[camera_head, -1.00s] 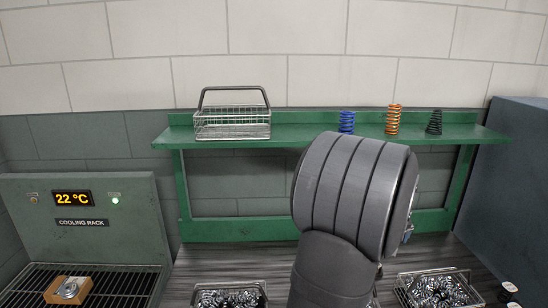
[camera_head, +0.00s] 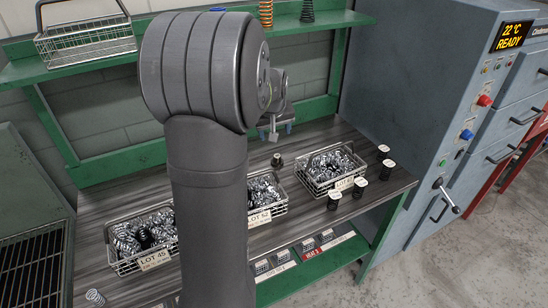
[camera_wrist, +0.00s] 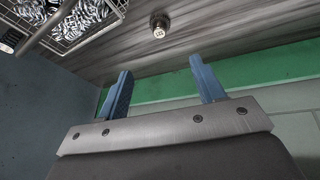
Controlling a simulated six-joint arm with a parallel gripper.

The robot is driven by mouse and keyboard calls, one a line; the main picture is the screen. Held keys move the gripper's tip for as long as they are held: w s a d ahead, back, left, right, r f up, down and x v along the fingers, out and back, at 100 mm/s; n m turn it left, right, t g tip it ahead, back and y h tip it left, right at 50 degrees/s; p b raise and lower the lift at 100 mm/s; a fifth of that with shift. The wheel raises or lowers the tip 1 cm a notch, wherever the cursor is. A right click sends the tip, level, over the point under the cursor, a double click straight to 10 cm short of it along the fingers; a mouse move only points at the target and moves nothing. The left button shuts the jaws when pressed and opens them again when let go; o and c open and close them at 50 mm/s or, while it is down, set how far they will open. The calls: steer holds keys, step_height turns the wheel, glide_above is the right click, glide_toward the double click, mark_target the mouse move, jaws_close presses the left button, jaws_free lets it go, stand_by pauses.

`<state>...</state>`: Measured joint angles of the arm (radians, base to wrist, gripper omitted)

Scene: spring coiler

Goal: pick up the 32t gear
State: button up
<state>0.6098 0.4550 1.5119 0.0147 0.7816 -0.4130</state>
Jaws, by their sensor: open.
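Several small dark cylindrical pieces with pale labelled tops stand on the bench, but I cannot read which is the 32t gear. One stands alone (camera_head: 276,161) near the bench's back, just below my gripper (camera_head: 275,130) in the head view. A small labelled piece (camera_wrist: 158,28), probably the same one, lies ahead of and between my fingers in the wrist view. The others include one by the right basket's front corner (camera_head: 335,200) and one at the right (camera_head: 384,151). My gripper (camera_wrist: 162,85) is open and empty, its two blue fingers apart.
Wire baskets of springs stand at the left (camera_head: 138,240), middle (camera_head: 268,194) and right (camera_head: 330,168) of the bench. A green shelf (camera_head: 90,68) runs behind. A blue-grey machine (camera_head: 425,90) stands at the right. My arm hides part of the bench.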

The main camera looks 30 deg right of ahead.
mark_target(277, 156)
steer(key=w+d+f+m, duration=0.1)
steer(key=f+m, duration=0.1)
steer(key=f, duration=0.2)
steer(key=w+d+f+m, duration=0.1)
steer(key=w+f+m, duration=0.1)
steer(key=f, duration=0.2)
steer(key=w+f+m, duration=0.1)
steer(key=f+m, duration=0.1)
steer(key=f, duration=0.2)
steer(key=shift+w+d+f+m+g+h, duration=0.15)
steer(key=shift+w+d+m+g+h, duration=0.15)
steer(key=shift+w+d+m+g, duration=0.1)
steer(key=shift+x, duration=2.25)
steer(key=shift+w+d, duration=0.1)
steer(key=shift+w, duration=0.05)
steer(key=shift+c, duration=0.4)
steer(key=c, duration=1.1)
